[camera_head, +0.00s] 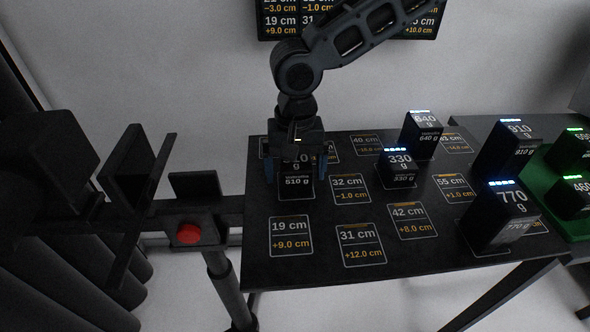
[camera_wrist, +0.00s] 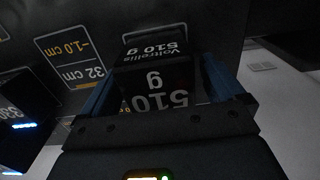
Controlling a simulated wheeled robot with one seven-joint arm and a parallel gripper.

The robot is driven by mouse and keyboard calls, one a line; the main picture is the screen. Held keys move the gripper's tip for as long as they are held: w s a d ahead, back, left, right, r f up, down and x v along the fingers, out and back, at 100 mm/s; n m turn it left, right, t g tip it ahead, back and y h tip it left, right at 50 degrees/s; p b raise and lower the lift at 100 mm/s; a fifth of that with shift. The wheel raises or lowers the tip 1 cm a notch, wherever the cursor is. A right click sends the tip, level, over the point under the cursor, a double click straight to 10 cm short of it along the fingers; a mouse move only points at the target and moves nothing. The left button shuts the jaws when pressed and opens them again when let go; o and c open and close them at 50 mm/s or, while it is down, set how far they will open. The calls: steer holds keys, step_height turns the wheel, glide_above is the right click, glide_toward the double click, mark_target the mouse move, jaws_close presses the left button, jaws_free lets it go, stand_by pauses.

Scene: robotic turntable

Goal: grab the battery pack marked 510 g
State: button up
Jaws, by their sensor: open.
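The black battery pack marked 510 g (camera_head: 297,183) stands at the left end of the dark table, its top partly hidden by my gripper. In the wrist view the 510 g pack (camera_wrist: 158,72) shows its white lettering upside down. My gripper (camera_head: 296,174) points down over it, with one blue finger on each side of the pack. In the wrist view the open gripper (camera_wrist: 160,85) has its fingers flanking the pack; I cannot tell whether they touch it.
On the dark table (camera_head: 300,260), packs marked 330 g (camera_head: 398,168), 640 g (camera_head: 421,135), 910 g (camera_head: 506,150) and 770 g (camera_head: 497,217) stand to the right. A green tray (camera_head: 548,190) holds more packs. A red button (camera_head: 188,233) is at the left. The table's front left is clear.

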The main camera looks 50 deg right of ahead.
steer(key=shift+f, duration=0.15)
steer(key=c, duration=1.3)
steer(key=shift+c, duration=0.9)
steer(key=shift+r, duration=0.2)
